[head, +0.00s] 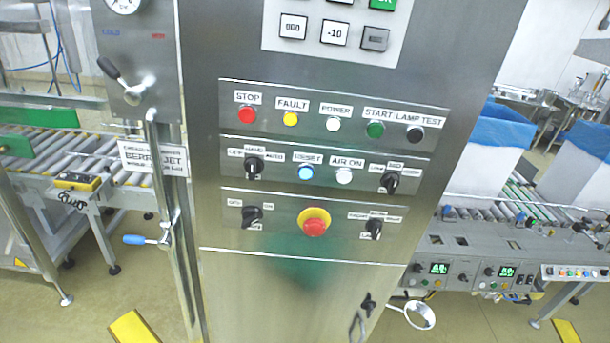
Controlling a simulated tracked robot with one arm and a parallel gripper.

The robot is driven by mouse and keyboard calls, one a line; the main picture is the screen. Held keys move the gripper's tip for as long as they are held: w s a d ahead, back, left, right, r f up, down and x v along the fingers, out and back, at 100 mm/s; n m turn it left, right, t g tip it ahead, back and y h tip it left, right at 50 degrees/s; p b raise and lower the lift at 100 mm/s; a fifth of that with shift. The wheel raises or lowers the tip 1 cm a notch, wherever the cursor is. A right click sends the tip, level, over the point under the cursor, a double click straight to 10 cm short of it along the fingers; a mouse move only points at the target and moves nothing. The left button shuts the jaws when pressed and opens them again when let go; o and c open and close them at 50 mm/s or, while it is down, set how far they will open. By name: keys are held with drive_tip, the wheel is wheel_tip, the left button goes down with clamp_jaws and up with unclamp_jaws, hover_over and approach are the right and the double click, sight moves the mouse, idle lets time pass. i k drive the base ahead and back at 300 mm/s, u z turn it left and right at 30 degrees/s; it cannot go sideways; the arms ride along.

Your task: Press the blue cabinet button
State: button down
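The steel cabinet (225,200) fills the middle of the head view, slightly tilted in the picture. Its blue button (306,173) sits in the middle row of controls, under a label reading RESET. The button is round and unobstructed. A black selector switch (254,167) is to its left and a white AIR ON button (344,176) is close on its right. My gripper does not show in this view, so its opening and its distance from the button cannot be seen.
Red (247,115), yellow (291,118), white, green and black buttons line the row above. A red emergency stop (314,227) on a yellow ring sits below. A pipe with a blue-handled valve (140,239) runs along the left. Roller conveyors stand on both sides.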

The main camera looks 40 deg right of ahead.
sight(305, 173)
drive_tip(key=z, duration=1.8)
drive_tip(key=k, duration=0.8)
drive_tip(key=u, duration=1.2)
drive_tip(key=i, duration=1)
